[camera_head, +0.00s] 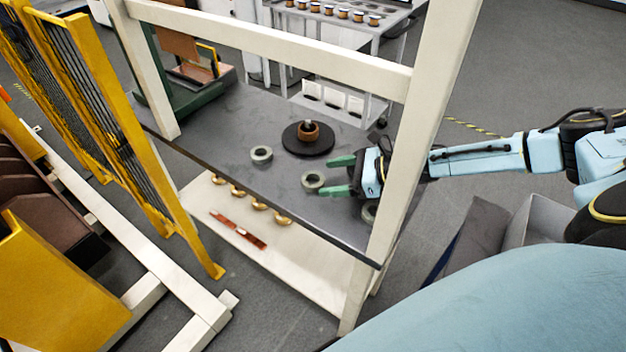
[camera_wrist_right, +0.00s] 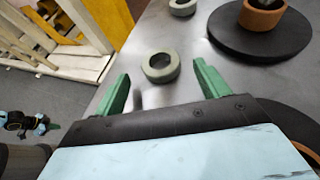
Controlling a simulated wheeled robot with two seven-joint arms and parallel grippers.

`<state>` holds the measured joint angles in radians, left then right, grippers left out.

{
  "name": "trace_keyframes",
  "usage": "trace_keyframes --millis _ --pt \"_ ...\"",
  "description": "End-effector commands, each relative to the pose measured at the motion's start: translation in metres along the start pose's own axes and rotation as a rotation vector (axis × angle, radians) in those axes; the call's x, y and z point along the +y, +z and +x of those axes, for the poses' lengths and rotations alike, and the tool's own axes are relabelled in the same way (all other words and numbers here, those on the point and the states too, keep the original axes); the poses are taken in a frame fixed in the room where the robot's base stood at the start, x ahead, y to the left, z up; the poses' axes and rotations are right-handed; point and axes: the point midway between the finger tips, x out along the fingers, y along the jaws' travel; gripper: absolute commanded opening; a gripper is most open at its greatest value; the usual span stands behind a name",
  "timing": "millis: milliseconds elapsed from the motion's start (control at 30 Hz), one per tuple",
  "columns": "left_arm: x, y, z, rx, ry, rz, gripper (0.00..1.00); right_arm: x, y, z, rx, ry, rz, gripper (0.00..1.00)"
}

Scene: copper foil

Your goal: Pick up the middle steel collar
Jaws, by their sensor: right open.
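The middle steel collar (camera_head: 313,180) is a grey ring lying flat on the dark tabletop. It also shows in the right wrist view (camera_wrist_right: 160,67), ahead of and roughly between the fingertips. My right gripper (camera_head: 330,177) has green fingers, open and empty, pointing left with the tips just short of the collar; its fingers also show in the wrist view (camera_wrist_right: 161,76). A second collar (camera_head: 261,154) lies farther left. A third (camera_head: 370,211) is partly hidden beneath my right gripper.
A black disc (camera_head: 294,146) bearing a copper-coloured ring (camera_head: 309,131) sits behind the collars. A cream post (camera_head: 414,130) of the table frame (camera_head: 270,37) stands close to my right arm. Brass pieces and copper strips (camera_head: 239,231) lie on the lower shelf.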

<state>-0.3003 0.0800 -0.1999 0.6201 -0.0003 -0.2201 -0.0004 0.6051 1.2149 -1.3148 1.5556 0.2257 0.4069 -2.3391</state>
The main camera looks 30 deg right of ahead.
Motion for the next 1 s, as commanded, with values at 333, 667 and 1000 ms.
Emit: trace_keyframes --millis 333,667,1000 --pt "0.000 -0.001 -0.001 0.000 0.000 0.000 0.00 0.000 0.001 0.040 -0.001 0.000 0.000 0.74" --pt "0.000 -0.001 -0.001 0.001 0.001 0.000 0.00 0.000 0.001 0.040 -0.001 0.000 0.000 0.56" --pt "0.000 -0.001 -0.001 0.001 0.001 0.000 0.00 0.000 0.002 0.039 -0.003 0.001 0.000 0.19"
